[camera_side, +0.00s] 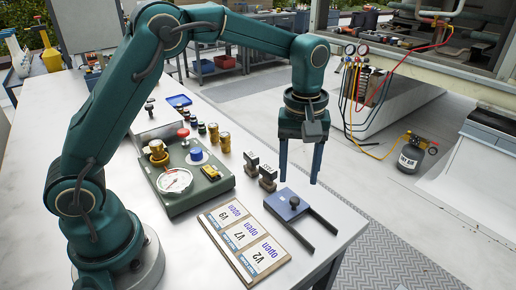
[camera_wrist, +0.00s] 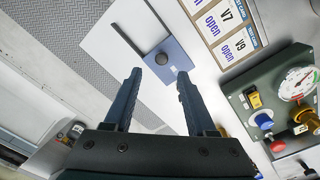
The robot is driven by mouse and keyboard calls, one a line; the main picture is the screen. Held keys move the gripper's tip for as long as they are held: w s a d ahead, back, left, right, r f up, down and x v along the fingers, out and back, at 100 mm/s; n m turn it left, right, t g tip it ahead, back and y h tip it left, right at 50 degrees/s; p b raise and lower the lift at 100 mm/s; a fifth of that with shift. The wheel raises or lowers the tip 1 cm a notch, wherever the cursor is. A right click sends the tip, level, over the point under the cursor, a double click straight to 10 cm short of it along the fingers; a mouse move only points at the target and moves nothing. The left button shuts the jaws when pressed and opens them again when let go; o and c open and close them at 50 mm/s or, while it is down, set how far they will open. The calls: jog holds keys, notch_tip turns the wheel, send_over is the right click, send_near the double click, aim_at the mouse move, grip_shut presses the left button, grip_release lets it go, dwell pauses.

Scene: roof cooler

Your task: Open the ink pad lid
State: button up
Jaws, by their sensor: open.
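The ink pad lid (camera_side: 287,207) is a flat blue-grey plate with a dark round knob (camera_side: 294,201) on top. It lies near the table's right edge, with two dark rails (camera_side: 324,221) running out from it to the right. The lid also shows in the wrist view (camera_wrist: 177,54), its knob just beyond the fingertips. My gripper (camera_side: 299,178) points down above the lid, fingers apart and empty. It also shows in the wrist view (camera_wrist: 159,74). No ink surface shows between the rails.
Two dark stamps (camera_side: 267,178) stand just behind the lid. A board of valve cards (camera_side: 245,240) lies to its left. A green gauge panel (camera_side: 190,200) with knobs stands farther left. The table's edge is close on the right.

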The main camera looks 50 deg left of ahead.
aim_at(295, 199)
jog(key=shift+s+f, duration=0.1)
jog(key=shift+f, duration=2.75)
grip_shut()
